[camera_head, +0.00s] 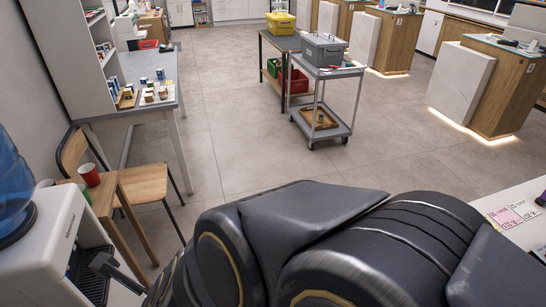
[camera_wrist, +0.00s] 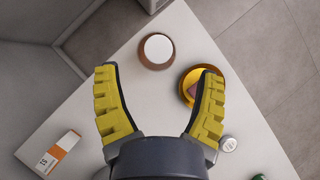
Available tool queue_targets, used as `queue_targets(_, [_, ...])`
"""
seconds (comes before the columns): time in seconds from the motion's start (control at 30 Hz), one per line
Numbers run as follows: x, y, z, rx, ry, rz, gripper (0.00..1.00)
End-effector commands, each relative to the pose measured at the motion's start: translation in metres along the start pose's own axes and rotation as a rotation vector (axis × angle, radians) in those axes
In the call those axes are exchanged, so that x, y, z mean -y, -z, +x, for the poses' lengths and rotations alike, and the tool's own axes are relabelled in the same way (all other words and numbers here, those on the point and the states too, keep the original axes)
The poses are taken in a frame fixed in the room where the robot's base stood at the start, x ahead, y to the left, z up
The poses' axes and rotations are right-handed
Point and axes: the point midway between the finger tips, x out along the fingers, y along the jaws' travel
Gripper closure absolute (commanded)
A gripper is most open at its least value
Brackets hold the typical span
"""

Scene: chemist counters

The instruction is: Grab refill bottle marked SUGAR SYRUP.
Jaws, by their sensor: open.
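My gripper (camera_wrist: 158,70) is open and empty in the wrist view, its yellow-padded fingers spread above a white surface (camera_wrist: 110,52). A round brown container with a white top (camera_wrist: 157,48) stands just beyond and between the fingertips, seen from above. I cannot read any label on it, so I cannot tell whether it is the SUGAR SYRUP bottle. No SUGAR SYRUP marking is readable in either view. In the head view my dark arm fills the lower foreground, and I cannot make out the gripper there.
A yellow bowl (camera_wrist: 187,80) is partly behind the right finger. A white-orange box (camera_wrist: 62,152), a round lid (camera_wrist: 229,143) and a green item (camera_wrist: 258,177) are near. In the head view, a water dispenser (camera_head: 45,245), chair (camera_head: 147,184) and grey cart (camera_head: 330,72) surround open floor.

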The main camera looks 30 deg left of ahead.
Motion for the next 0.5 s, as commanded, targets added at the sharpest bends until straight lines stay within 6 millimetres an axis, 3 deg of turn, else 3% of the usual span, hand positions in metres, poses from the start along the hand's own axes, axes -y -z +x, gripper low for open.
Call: queue_targets(0.5, [-0.003,0.001,0.055,-0.003,-0.002,-0.002,0.31])
